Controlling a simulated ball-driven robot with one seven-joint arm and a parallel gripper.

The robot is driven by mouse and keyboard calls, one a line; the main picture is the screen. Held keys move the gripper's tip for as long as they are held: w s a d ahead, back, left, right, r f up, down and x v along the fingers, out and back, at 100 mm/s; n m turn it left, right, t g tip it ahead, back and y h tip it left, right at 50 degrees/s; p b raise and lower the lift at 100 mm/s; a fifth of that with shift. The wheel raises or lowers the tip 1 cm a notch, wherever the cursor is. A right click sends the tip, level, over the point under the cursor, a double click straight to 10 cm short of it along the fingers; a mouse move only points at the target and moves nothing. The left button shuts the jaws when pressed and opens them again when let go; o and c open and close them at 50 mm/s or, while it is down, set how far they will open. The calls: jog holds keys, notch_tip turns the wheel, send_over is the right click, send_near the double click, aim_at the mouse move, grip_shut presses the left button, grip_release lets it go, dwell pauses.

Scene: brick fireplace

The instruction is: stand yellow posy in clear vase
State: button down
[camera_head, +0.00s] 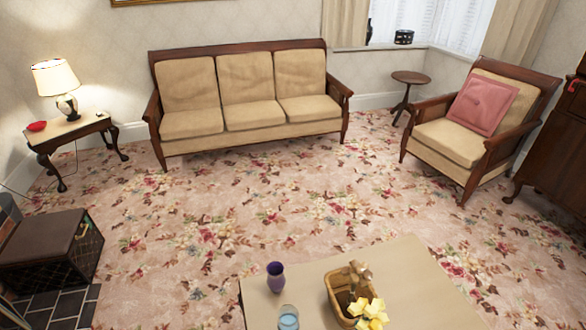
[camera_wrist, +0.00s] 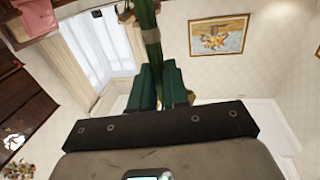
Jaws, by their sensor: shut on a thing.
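In the wrist view my gripper (camera_wrist: 158,88) has its dark green fingers shut on a green stem (camera_wrist: 148,25). The stem runs up out of the picture, so its flower head is hidden there. The head view does not show my gripper. The yellow posy (camera_head: 370,313) shows in the head view at the front right of the basket, its lower part hidden; I cannot tell if it stands inside or is held in front. The clear vase (camera_head: 288,318), with blue at its inside, stands on the table, cut by the bottom edge.
The cream table (camera_head: 425,280) also bears a woven basket (camera_head: 338,287) with a pale brown flower (camera_head: 361,271), and a purple vase (camera_head: 276,277) behind the clear vase. The table's right part is bare. A sofa (camera_head: 246,112) and armchair (camera_head: 448,142) stand farther back.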

jog(key=shift+m+h, duration=0.5)
jog(key=shift+h, duration=0.3)
jog(key=s+d, duration=0.1)
jog(key=s+d+f, duration=0.1)
jog(key=d, duration=0.1)
jog(key=shift+s, duration=0.3)
